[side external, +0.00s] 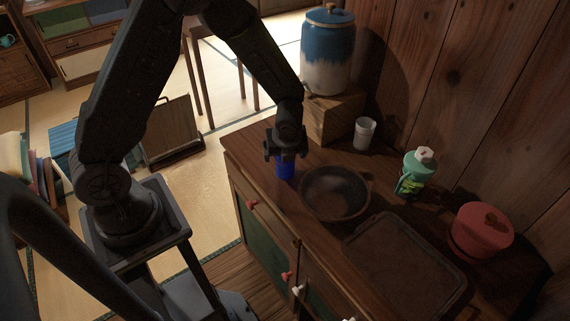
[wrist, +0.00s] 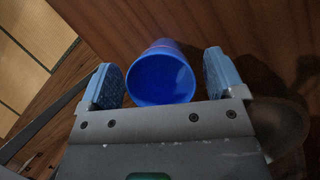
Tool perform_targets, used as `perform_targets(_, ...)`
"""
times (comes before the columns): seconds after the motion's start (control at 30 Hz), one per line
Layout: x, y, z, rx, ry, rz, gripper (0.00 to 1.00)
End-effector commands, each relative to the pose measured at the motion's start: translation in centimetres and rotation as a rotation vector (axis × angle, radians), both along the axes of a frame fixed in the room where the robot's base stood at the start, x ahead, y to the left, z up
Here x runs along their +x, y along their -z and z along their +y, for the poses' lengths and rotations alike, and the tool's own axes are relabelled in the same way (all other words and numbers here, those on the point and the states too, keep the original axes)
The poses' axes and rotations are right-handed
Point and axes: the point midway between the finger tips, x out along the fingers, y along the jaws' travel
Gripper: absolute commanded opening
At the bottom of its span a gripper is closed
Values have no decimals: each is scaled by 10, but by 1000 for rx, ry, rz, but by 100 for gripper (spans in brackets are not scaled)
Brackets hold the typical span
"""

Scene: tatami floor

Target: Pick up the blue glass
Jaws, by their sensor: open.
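The blue glass (side external: 285,170) stands on the wooden cabinet top, close to its front edge and left of a dark round pan. My gripper (side external: 285,154) is directly above it in the side view and hides its upper part. In the wrist view, the blue glass (wrist: 161,76) shows its open, empty mouth between the two fingers. My gripper (wrist: 164,80) is open there, with a visible gap between each finger and the glass.
The dark pan (side external: 335,192) sits just right of the glass. A white cup (side external: 364,133), a wooden block (side external: 333,116) bearing a blue-white jar (side external: 328,50), a green bottle (side external: 414,172), a red pot (side external: 482,230) and a dark tray (side external: 404,262) occupy the cabinet top.

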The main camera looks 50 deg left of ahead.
Motion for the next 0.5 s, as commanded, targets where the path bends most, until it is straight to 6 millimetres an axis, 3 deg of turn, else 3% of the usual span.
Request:
perform_targets(0.1,2,10,3,0,0,1,89)
perform_targets(0.37,3,11,4,0,0,-1,89)
perform_targets(0.5,2,11,4,0,0,-1,75)
